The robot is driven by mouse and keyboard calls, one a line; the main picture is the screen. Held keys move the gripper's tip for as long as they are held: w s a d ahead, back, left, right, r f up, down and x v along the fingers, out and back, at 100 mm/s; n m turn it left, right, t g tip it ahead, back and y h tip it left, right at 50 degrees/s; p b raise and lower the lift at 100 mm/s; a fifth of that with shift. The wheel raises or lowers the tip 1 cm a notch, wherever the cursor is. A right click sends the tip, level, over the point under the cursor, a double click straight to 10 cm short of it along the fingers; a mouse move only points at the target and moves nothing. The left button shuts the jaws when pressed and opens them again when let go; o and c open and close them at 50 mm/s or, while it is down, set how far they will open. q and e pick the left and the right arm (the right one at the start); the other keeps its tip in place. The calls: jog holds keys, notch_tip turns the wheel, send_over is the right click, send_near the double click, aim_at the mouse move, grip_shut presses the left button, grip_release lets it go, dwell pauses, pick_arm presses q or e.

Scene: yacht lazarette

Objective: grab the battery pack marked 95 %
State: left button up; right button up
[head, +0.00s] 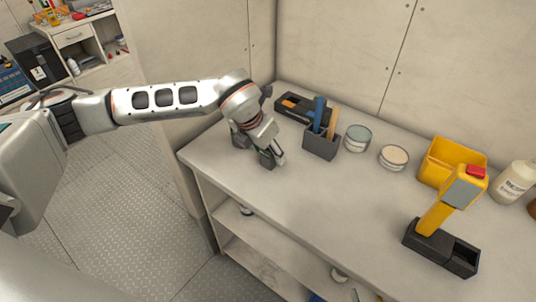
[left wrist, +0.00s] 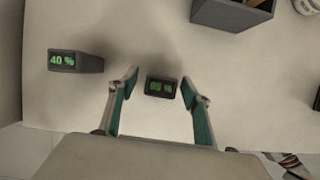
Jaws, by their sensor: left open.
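Two small dark battery packs with green displays stand on the pale worktop. In the left wrist view, one pack (left wrist: 78,62) at the left reads 40 %. The other pack (left wrist: 161,87) lies between my left gripper's fingertips; its digits are small and blurred, ending in 5 %, and I cannot tell the first digit surely. My left gripper (left wrist: 160,82) is open around this pack, with a gap on both sides. In the head view, my left gripper (head: 271,158) is low over the worktop's left part and largely hides the packs. My right gripper is not in view.
On the worktop (head: 305,212), a dark holder (head: 321,145) with upright tools stands right of my left gripper, before a black tray (head: 301,109). Two round tins (head: 358,138) (head: 394,157), a yellow bin (head: 440,160) and a yellow tool (head: 436,217) in a black dock (head: 455,258) stand farther right.

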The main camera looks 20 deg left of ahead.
pick_arm(q)
jog(key=shift+f, duration=0.15)
jog(key=shift+c, duration=0.5)
jog(key=c, duration=1.2)
